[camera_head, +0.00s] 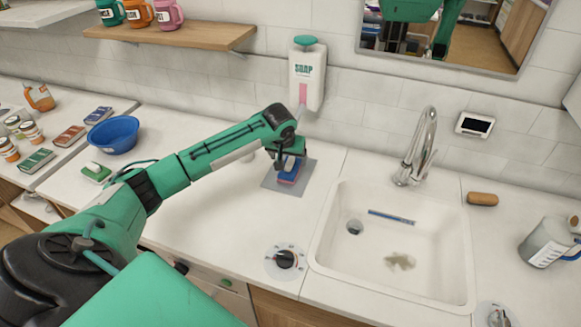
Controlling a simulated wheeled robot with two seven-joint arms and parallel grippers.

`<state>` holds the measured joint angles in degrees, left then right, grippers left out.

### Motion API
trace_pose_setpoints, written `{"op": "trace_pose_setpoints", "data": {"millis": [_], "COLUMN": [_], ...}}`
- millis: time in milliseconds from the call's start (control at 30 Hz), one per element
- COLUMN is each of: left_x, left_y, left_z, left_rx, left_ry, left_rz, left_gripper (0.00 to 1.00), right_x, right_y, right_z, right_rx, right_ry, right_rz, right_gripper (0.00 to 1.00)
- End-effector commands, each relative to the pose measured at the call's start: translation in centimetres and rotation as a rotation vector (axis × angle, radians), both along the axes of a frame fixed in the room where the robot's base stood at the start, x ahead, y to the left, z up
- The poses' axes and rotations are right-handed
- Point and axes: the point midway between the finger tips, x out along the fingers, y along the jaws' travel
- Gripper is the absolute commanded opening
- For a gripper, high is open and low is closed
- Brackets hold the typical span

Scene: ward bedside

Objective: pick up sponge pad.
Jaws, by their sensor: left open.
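A blue block with a pinkish layer, which looks like the sponge pad (289,176), lies on a grey square mat (304,184) left of the sink. My left gripper (286,162) is open and points down right at this pad, over its upper part. The fingers are small and dark here, and I cannot tell whether they touch the pad. A green and white pad-like thing (96,173) lies farther left on the counter, below the blue bowl. My right gripper is not in view.
The white sink (400,250) with its tap (421,148) is right of the mat. A soap dispenser (307,75) hangs on the wall behind. A round dial (286,259) sits near the front edge. A blue bowl (113,134) stands left. The counter between bowl and mat is mostly clear.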

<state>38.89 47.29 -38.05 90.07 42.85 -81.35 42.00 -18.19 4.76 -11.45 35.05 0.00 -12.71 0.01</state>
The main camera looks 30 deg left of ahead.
Motion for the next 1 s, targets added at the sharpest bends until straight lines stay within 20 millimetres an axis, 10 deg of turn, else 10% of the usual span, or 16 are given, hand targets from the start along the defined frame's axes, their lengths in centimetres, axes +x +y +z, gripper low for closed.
{"op": "trace_pose_setpoints", "data": {"millis": [300, 900, 1000], "left_x": [0.9, 2.5, 2.5], "left_y": [0.3, 0.9, 0.9], "left_z": [-2.1, -6.0, -6.0], "left_rx": [0.001, 0.002, 0.002], "left_ry": [0.001, 0.000, 0.000], "left_rz": [-0.001, -0.001, -0.001], "left_gripper": [0.82, 0.82, 0.66], "right_x": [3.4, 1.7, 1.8], "right_y": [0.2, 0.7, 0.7], "right_z": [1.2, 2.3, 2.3], "right_rx": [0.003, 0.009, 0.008], "right_ry": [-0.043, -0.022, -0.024], "right_rz": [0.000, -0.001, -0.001], "right_gripper": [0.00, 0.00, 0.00]}}
